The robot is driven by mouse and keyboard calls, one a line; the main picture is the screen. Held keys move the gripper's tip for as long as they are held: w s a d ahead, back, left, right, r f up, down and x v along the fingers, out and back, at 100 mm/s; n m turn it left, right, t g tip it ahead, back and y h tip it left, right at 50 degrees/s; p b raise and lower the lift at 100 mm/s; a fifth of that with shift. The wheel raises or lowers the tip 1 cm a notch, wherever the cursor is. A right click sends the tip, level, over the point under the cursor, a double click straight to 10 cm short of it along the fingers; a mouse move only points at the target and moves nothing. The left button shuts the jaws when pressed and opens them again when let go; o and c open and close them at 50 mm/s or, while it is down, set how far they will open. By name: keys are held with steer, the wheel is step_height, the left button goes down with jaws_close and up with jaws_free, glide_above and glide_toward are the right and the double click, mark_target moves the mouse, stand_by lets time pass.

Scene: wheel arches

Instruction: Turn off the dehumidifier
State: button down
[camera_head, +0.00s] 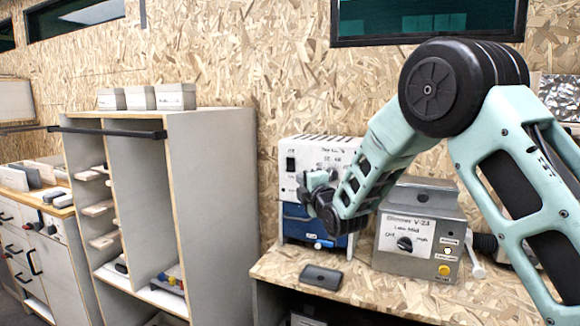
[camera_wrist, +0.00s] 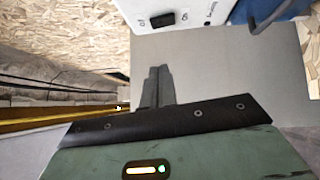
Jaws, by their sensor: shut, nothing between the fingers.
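A white and blue box-shaped device (camera_head: 330,152), which looks like the dehumidifier, stands on the wood-chip bench against the wall. Its printed label is too small to read. A black rocker switch (camera_head: 290,163) sits at the upper left of its white front. In the wrist view the same switch (camera_wrist: 162,19) shows at the top edge, on the white panel (camera_wrist: 205,10). I cannot tell its setting. My gripper (camera_wrist: 157,70) is shut and empty, its fingertips a little below the switch in the wrist view and apart from it. In the head view my arm hides part of the device's front.
A grey metal box with a black knob (camera_head: 405,243) stands to the right on the bench. A dark flat object (camera_head: 321,277) lies near the bench's front edge (camera_head: 290,283). A tall open shelf unit (camera_head: 215,200) stands to the left, with a black bar (camera_head: 107,132) across its top.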

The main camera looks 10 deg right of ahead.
steer(key=p, duration=0.3)
glide_toward(288, 161)
steer(key=w+a, duration=0.2)
steer(key=a, duration=0.1)
steer(key=w, duration=0.1)
steer(key=d+p, duration=0.1)
steer(key=w, duration=0.1)
steer(key=shift+w+d+r, duration=0.25)
steer(key=shift+w+d, duration=0.05)
steer(key=shift+d, duration=0.05)
steer(key=shift+w+d, duration=0.25)
steer(key=shift+w, duration=0.2)
